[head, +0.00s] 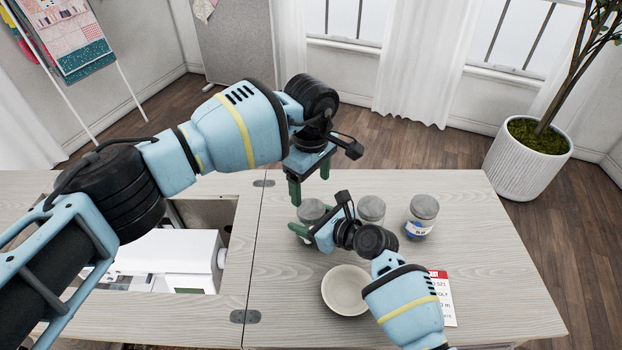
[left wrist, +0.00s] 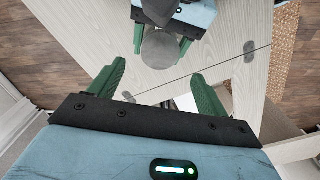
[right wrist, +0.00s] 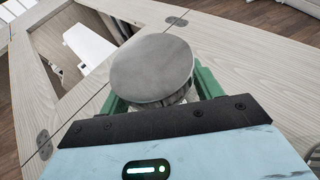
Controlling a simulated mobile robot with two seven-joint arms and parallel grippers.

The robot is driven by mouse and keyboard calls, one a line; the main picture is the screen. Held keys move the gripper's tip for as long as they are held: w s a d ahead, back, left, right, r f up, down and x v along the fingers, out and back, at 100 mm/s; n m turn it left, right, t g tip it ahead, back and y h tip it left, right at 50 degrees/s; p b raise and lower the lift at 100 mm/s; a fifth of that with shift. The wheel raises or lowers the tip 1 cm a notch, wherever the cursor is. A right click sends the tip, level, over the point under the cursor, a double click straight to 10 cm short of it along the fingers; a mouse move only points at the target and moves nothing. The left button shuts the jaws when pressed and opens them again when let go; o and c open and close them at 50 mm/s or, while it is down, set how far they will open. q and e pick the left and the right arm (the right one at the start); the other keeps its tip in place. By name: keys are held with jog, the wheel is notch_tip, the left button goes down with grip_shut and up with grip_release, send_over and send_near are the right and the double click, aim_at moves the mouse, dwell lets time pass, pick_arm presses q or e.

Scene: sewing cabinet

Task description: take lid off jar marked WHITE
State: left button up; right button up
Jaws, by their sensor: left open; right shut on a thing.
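Three glass jars with grey lids stand in a row on the table. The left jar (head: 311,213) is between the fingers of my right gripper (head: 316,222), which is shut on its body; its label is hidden. Its round grey lid (right wrist: 152,68) is on it in the right wrist view and also shows in the left wrist view (left wrist: 160,47). My left gripper (head: 309,180) is open and empty, above and just behind this jar, apart from the lid. The middle jar (head: 371,209) is partly hidden by my right gripper. The right jar (head: 421,216) has a white and blue label, too small to read surely.
An empty cream bowl (head: 346,290) stands in front of the jars. A red and white card (head: 441,297) lies partly under my right arm. A white sewing machine (head: 170,260) sits in the cabinet opening at left. The table's right part is clear.

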aim_at(311, 208)
pick_arm(q)
jog(key=shift+r+m, duration=0.35)
jog(key=shift+m, duration=0.35)
jog(key=shift+f, duration=4)
jog(key=c, duration=1)
jog(key=n, duration=0.6)
jog(key=shift+n, duration=0.4)
jog(key=o, duration=1.1)
jog(key=shift+c, duration=0.2)
